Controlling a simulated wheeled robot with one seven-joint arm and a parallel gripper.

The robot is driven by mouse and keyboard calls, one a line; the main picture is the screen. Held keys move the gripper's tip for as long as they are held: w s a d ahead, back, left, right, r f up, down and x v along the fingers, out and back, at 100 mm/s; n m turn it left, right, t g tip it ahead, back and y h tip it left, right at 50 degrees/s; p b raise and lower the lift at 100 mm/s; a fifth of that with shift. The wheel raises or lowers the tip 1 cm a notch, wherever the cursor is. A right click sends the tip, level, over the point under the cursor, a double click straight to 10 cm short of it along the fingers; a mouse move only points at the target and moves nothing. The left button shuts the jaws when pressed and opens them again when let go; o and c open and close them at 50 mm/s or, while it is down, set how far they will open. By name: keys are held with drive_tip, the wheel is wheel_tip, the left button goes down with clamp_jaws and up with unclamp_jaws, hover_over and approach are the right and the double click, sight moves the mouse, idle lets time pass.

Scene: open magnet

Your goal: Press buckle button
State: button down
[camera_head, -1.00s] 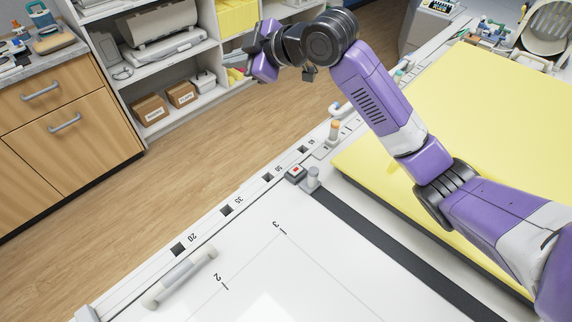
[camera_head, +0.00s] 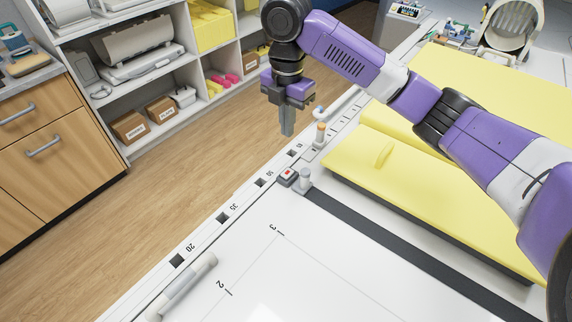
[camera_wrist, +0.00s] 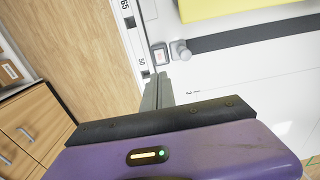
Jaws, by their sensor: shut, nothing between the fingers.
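The buckle (camera_head: 288,176) is a small grey block with a red button (camera_head: 287,172) on top. It sits at the table's edge, at the end of a black strap (camera_head: 380,235) and beside a short grey post (camera_head: 305,179). In the wrist view the buckle's button (camera_wrist: 159,57) shows just beyond my fingertips. My gripper (camera_head: 287,132) is shut and empty, fingers pointing down, above and behind the buckle in the head view and apart from it. Its fingers also show in the wrist view (camera_wrist: 158,80).
A yellow pad (camera_head: 400,180) lies on the table to the right. A white handle (camera_head: 184,287) is on the near table edge. A small orange-topped post (camera_head: 320,133) stands behind the buckle. Shelves (camera_head: 150,80) and a wooden cabinet (camera_head: 50,140) stand across the floor.

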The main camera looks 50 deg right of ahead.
sight(287, 172)
wheel_tip(287, 172, down, 14)
drive_tip(key=shift+p, duration=0.35)
idle(0.5)
drive_tip(key=shift+f, duration=0.1)
